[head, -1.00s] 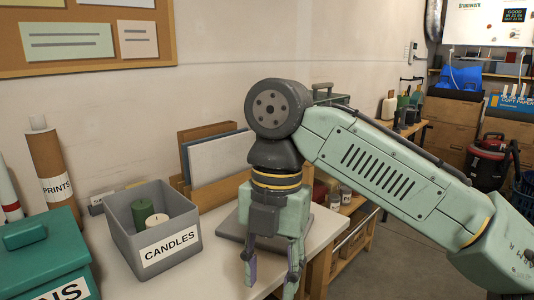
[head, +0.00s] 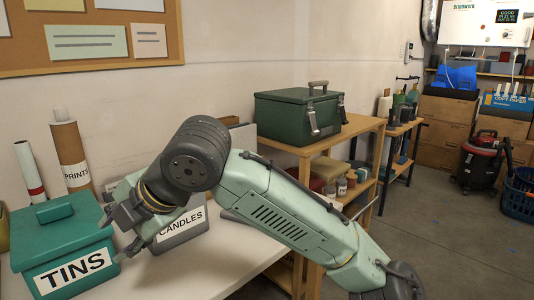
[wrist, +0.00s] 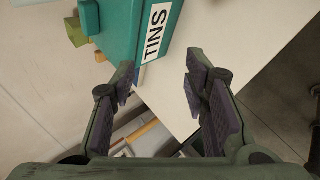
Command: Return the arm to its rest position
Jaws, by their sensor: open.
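My gripper (head: 118,233) is open and empty, its fingers pointing left and down near the right side of the teal TINS box (head: 72,262). In the wrist view, the two dark finger pads of my gripper (wrist: 158,82) stand apart with nothing between them, and the TINS box (wrist: 120,28) lies just beyond them. I cannot tell whether a finger touches the TINS box.
The grey CANDLES box (head: 183,227) is partly hidden behind my arm. A white table (head: 215,262) lies below. A green toolbox (head: 298,110) stands on a wooden shelf (head: 352,128). Print tubes (head: 68,150) stand at the left. Floor at the right (head: 450,235) is open.

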